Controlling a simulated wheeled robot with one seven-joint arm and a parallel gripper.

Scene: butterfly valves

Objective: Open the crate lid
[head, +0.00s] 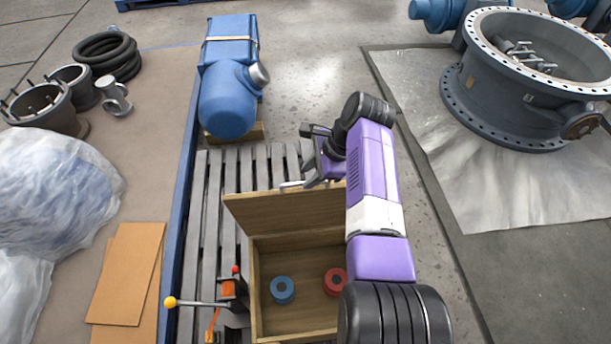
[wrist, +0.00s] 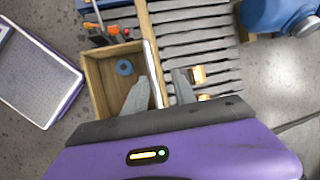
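The wooden crate (head: 256,290) stands on the slatted pallet with its inside in view. Its lid (head: 285,213) stands raised at the back of the crate, leaning slightly backward. A pale metal handle (head: 290,184) shows at the lid's top edge. In the wrist view the lid is nearly edge-on, with the handle (wrist: 152,72) along it. My gripper (head: 312,180) is just behind the lid's top edge at its right. In the wrist view my gripper's fingers (wrist: 160,90) are spread apart, one on each side of the lid's edge. Whether they touch it is unclear.
A blue ring (head: 283,289) and a red ring (head: 335,281) lie inside the crate. A yellow-knobbed lever (head: 190,303) stands left of it.

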